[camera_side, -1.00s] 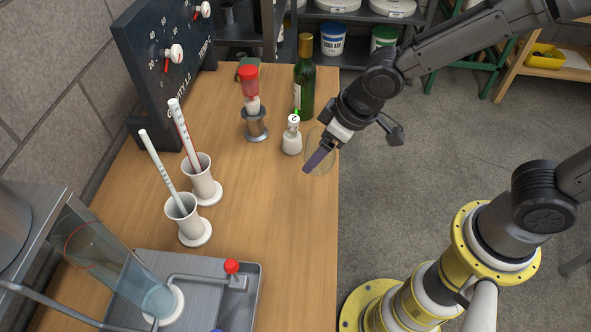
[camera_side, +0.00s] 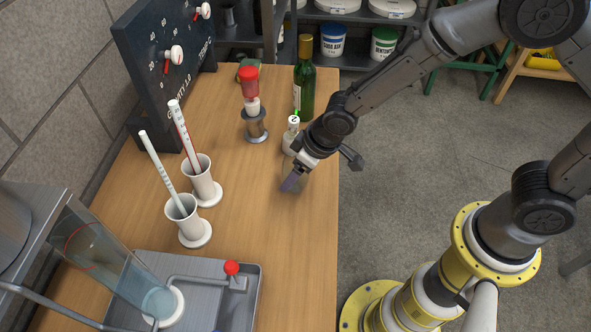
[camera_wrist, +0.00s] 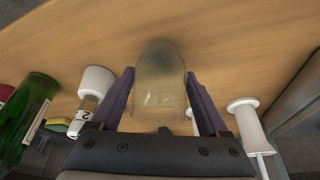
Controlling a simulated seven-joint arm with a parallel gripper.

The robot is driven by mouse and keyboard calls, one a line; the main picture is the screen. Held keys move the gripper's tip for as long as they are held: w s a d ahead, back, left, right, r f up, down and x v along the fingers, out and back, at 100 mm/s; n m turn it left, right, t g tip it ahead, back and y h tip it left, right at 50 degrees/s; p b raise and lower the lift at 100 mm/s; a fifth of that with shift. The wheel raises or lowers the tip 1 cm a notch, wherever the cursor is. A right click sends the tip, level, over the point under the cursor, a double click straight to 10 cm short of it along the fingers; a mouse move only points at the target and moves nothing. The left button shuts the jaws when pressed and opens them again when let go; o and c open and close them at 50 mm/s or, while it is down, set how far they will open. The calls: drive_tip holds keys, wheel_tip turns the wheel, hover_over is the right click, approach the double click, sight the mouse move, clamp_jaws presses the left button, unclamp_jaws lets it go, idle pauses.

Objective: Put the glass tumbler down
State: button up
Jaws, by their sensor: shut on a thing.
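The clear glass tumbler (camera_wrist: 160,95) is between the two dark purple fingers of my gripper (camera_wrist: 160,76) in the wrist view, with a finger against each side. In the side view my gripper (camera_side: 291,183) points down over the wooden table (camera_side: 265,215), in front of the white-capped bottle. The tumbler is too transparent to make out clearly there. I cannot tell whether its end touches the table or hangs just above it.
A small bottle marked 2 (camera_side: 292,135) and a green wine bottle (camera_side: 304,85) stand just behind my gripper. White cylinders with sticks (camera_side: 203,183) stand to the left, and a metal sink tray (camera_side: 250,290) lies in front. The table's middle is clear.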

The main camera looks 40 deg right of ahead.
drive_tip(key=shift+f, duration=0.15)
drive_tip(key=o, duration=1.3)
drive_tip(key=shift+r, duration=0.3)
drive_tip(key=v, duration=1.2)
drive_tip(key=shift+f, duration=0.1)
drive_tip(key=s+d+r+m, duration=0.2)
drive_tip(key=s+d+r, duration=0.2)
drive_tip(key=d+r, duration=0.4)
drive_tip(key=s+d+r+m, duration=0.1)
drive_tip(key=s+d, duration=0.2)
drive_tip(key=s, duration=0.1)
drive_tip(key=s+d+r+t+h, duration=0.1)
drive_tip(key=s+d, duration=0.1)
drive_tip(key=s, duration=0.3)
drive_tip(key=s+d+r+m, duration=0.1)
drive_tip(key=s+d+r, duration=0.1)
drive_tip(key=s+d, duration=0.1)
drive_tip(key=shift+s+d+m+h, duration=0.3)
drive_tip(key=shift+s+h, duration=0.1)
drive_tip(key=shift+s, duration=0.4)
